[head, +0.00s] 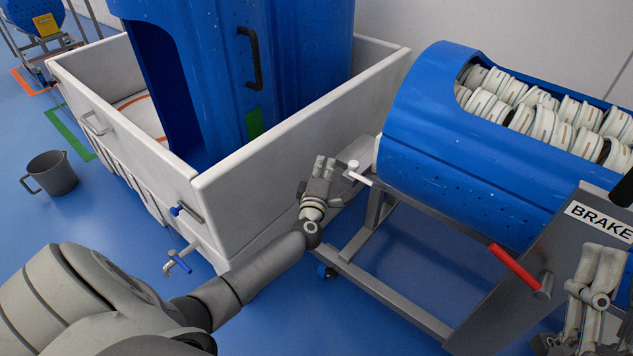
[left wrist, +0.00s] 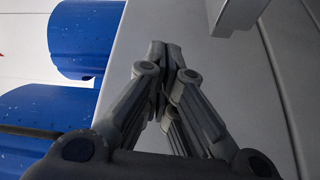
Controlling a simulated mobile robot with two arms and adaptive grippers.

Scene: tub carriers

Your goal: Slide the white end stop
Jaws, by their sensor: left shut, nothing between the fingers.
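The white end stop (head: 357,173) is a small white piece with a rounded head and a short bar, at the left end of the metal cradle frame under the blue drum. My left gripper (head: 324,163) is shut and empty just left of it, with a small gap seeming to show between them. In the left wrist view the fingertips of my left gripper (left wrist: 166,48) are together against a grey background; I cannot pick out the end stop there. My right gripper (head: 602,258) is at the lower right, by the brake panel; its finger gap is unclear.
The blue drum (head: 450,165) holds many pale round parts. A white tub (head: 290,135) with a blue drum inside stands left of the cradle. A red lever (head: 514,266) sticks out from the BRAKE panel (head: 520,300). A grey jug (head: 50,173) stands on the floor.

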